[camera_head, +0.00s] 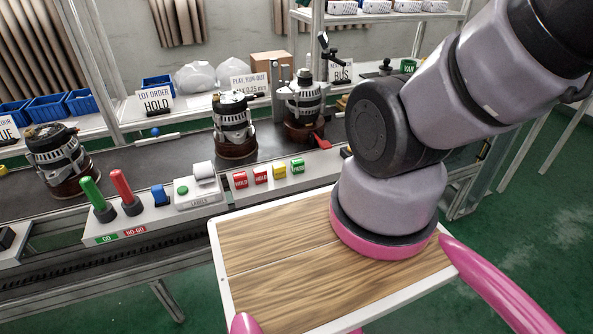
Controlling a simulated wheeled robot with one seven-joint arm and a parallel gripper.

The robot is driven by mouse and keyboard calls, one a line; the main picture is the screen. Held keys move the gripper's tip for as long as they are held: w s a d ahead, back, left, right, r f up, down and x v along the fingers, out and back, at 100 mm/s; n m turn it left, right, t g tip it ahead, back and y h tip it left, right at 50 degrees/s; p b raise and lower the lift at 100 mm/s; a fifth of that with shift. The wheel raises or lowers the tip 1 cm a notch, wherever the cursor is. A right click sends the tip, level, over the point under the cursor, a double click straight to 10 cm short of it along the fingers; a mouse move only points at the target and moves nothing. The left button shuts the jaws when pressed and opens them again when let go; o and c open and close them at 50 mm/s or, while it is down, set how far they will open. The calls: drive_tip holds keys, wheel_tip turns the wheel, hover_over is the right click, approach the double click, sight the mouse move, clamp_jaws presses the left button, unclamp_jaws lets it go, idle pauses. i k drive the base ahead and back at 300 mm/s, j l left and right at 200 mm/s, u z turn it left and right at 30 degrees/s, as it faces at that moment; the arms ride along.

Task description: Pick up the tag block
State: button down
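Several small tag blocks stand in a row on the grey front ledge of the line. Two are red, a left one (240,180) and a right one (261,174). Beside them are a yellow block (280,171) and a green block (298,166). They have pale lettering that is too small to read surely. I cannot tell from the picture which block is meant. My arm fills the right side, and the blocks are to its left, clear of it. My gripper's fingers do not show.
Left of the blocks are a label printer (197,190), a blue block (160,195), a red handle (122,187) and a green handle (92,193). Alternators (234,125) stand on the dark belt behind. A wood-topped tray (270,262) lies in front.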

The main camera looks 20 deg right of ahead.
sight(298, 164)
drive_tip(key=j+z, duration=0.1)
drive_tip(key=z, duration=0.3)
drive_tip(key=k+j+z, duration=0.1)
drive_tip(key=z, duration=0.3)
drive_tip(key=k+z, duration=0.15)
drive_tip(key=z, duration=0.25)
drive_tip(key=k+z, duration=0.1)
drive_tip(key=z, duration=0.35)
drive_tip(key=k, duration=0.2)
